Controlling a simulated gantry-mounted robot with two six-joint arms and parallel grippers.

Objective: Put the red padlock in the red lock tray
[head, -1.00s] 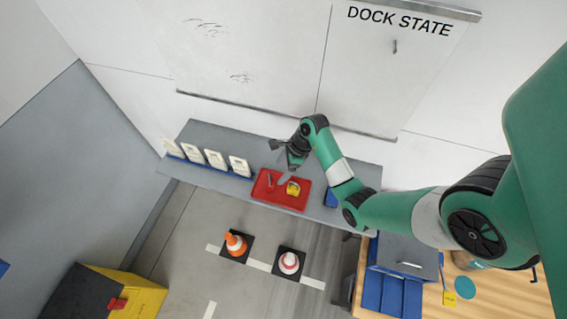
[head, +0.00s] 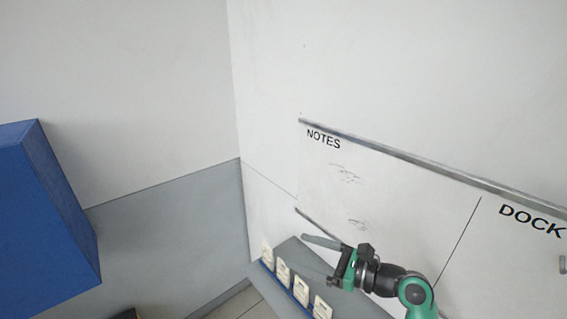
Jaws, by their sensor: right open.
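The red lock tray and the red padlock are both out of view now. My right gripper (head: 312,256) is open and appears empty, with its fingers spread and pointing left. It shows above the grey shelf (head: 293,250), in front of the whiteboard and near the white cards. My left gripper is not in view.
Several white cards (head: 283,272) stand in a blue rack along the shelf's front edge. A whiteboard (head: 400,205) marked NOTES hangs on the wall behind my right arm. A large blue box (head: 40,210) is at the left. The grey wall panel between looks clear.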

